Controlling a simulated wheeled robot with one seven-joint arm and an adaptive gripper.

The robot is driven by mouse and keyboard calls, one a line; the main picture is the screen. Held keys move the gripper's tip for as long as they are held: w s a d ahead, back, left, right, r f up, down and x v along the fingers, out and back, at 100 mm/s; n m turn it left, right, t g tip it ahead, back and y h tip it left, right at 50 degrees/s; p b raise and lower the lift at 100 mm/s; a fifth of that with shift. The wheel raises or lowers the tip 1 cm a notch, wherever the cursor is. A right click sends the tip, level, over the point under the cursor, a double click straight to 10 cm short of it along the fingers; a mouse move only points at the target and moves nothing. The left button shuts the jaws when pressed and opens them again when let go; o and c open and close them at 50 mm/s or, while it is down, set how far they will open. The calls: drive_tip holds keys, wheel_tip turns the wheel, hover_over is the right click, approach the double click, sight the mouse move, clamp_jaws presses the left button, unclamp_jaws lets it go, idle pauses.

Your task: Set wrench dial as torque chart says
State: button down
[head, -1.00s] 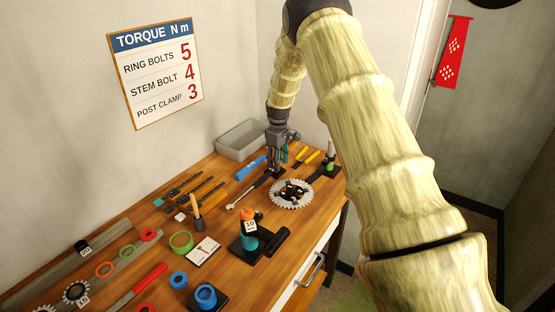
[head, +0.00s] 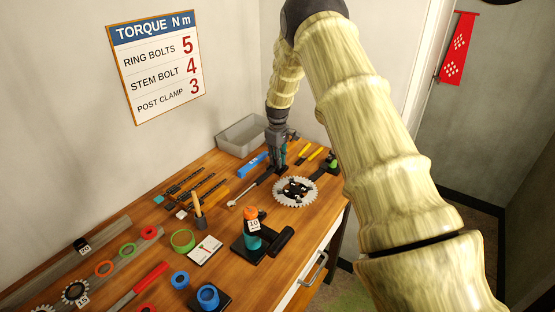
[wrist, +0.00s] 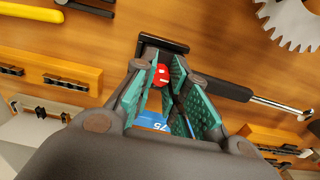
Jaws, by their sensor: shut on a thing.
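The torque chart (head: 158,72) on the wall reads ring bolts 5, stem bolt 4, post clamp 3. The torque wrench lies at the bench's back, with its silver shaft (head: 243,196) and its black handle (head: 264,178); the wrist view also shows the shaft (wrist: 282,106) and handle (wrist: 226,90). A red dial (wrist: 161,76) with a white mark sits at the handle's end. My gripper (head: 279,168) points down there; in the wrist view its teal pads (wrist: 168,88) are closed on the dial. The dial's scale is not readable.
A toothed chainring (head: 312,196) lies just right of the wrench. A grey bin (head: 241,138) and a blue tube (head: 252,164) are behind and left. An orange-capped bottle (head: 251,217) stands in front. Several tools lie left.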

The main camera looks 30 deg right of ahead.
drive_tip(key=shift+w+m+b, duration=0.1)
drive_tip(key=shift+m+b, duration=0.25)
drive_tip(key=shift+m, duration=1.15)
drive_tip(key=c, duration=1.4)
unclamp_jaws()
drive_tip(key=shift+r, duration=0.1)
drive_tip(key=shift+o, duration=0.2)
wheel_tip(320, 180, up, 12)
